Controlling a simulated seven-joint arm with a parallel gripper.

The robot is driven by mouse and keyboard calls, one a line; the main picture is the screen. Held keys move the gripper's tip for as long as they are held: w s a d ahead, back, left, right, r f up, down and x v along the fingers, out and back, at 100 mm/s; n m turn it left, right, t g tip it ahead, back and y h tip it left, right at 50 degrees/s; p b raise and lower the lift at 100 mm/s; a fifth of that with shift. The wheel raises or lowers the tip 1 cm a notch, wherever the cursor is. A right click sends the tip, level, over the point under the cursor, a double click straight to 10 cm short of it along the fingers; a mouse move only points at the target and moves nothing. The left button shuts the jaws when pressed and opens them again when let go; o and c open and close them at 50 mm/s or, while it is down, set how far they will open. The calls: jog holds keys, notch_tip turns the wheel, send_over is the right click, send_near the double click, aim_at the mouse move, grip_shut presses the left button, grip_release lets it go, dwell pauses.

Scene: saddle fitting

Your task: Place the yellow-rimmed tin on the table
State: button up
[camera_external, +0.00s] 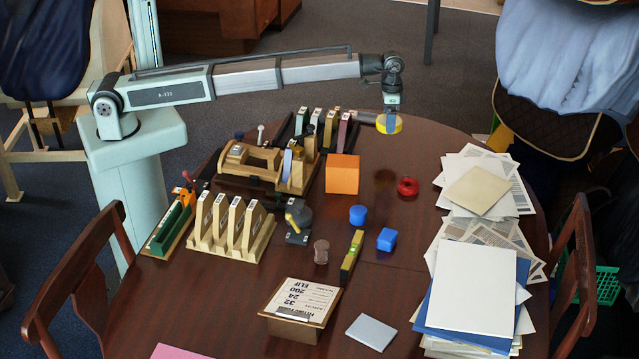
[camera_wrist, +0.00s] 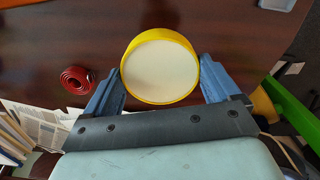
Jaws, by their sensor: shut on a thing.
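The yellow-rimmed tin (camera_external: 388,125) is held in my gripper (camera_external: 390,112), above the far part of the table (camera_external: 400,240). In the wrist view the tin (camera_wrist: 160,68) shows a pale round face with a yellow rim. The two blue-grey fingers of my gripper (camera_wrist: 162,85) are shut on its left and right sides. In the external view the tin appears above the tabletop, with a dark patch on the wood below it; the exact height is hard to tell.
A red coil (camera_external: 408,186) lies on the table nearby and shows in the wrist view (camera_wrist: 77,79). An orange box (camera_external: 342,174), a blue round piece (camera_external: 357,214) and a blue block (camera_external: 387,239) stand nearer. Papers (camera_external: 480,285) cover the right side. Wooden racks (camera_external: 230,228) stand left.

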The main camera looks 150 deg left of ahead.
jog(key=w+d+m, duration=0.3)
jog(key=w+d, duration=1.4)
jog(key=w, duration=0.4)
jog(key=w+d+m, duration=0.2)
jog(key=w+d, duration=0.5)
jog(key=d, duration=0.3)
jog(key=w+d+m, duration=0.2)
jog(key=w+d, duration=0.4)
jog(key=d, duration=0.4)
jog(key=w+d+m, duration=0.3)
jog(key=d, duration=1.8)
jog(key=w+d+m, duration=0.2)
jog(key=w+d, duration=0.1)
jog(key=d, duration=1.7)
jog(key=s+d+m, duration=0.5)
jog(key=m, duration=0.2)
jog(key=shift+f, duration=4.8)
